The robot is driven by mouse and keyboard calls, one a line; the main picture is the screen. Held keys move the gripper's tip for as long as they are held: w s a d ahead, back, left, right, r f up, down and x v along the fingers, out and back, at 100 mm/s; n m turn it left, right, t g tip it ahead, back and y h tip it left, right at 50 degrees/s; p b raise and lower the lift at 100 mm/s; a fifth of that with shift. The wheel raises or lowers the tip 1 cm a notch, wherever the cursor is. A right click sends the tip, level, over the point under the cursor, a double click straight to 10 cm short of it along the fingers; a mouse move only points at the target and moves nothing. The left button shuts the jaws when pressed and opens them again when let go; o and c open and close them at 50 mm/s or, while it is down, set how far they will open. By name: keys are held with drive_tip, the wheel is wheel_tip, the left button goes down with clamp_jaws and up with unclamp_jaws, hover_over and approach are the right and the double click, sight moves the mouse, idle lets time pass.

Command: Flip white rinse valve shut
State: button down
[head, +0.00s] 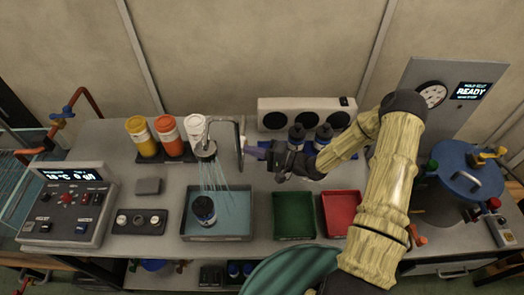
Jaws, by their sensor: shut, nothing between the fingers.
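The rinse faucet (239,135) stands at the back of the bench, with its head pouring water into the blue-grey basin (188,237). A small white piece (241,143) shows at the faucet post, where my gripper reaches; it may be the white rinse valve, but it is too small to tell its position. My gripper (250,153) points left with its dark purple fingers shut and empty, close to the post. I cannot tell whether they touch it. A dark bottle (204,210) sits in the basin under the spray.
Yellow, orange and white-lidded jars (170,137) stand left of the faucet. Dark bottles (297,133) stand behind my gripper, below a white panel (300,111). Green (293,214) and red (340,210) trays lie right of the basin. A control box (68,203) stands left.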

drive_tip(key=shift+s+a, duration=0.2)
drive_tip(key=shift+a, duration=0.25)
idle(0.6)
drive_tip(key=a+b, duration=0.1)
drive_tip(key=a, duration=0.4)
drive_tip(key=shift+w+a, duration=0.1)
drive_tip(key=shift+a, duration=0.25)
drive_tip(key=shift+w, duration=0.15)
idle(0.6)
drive_tip(key=shift+a, duration=0.15)
drive_tip(key=shift+d, duration=0.2)
drive_tip(key=shift+s, duration=0.2)
idle(0.4)
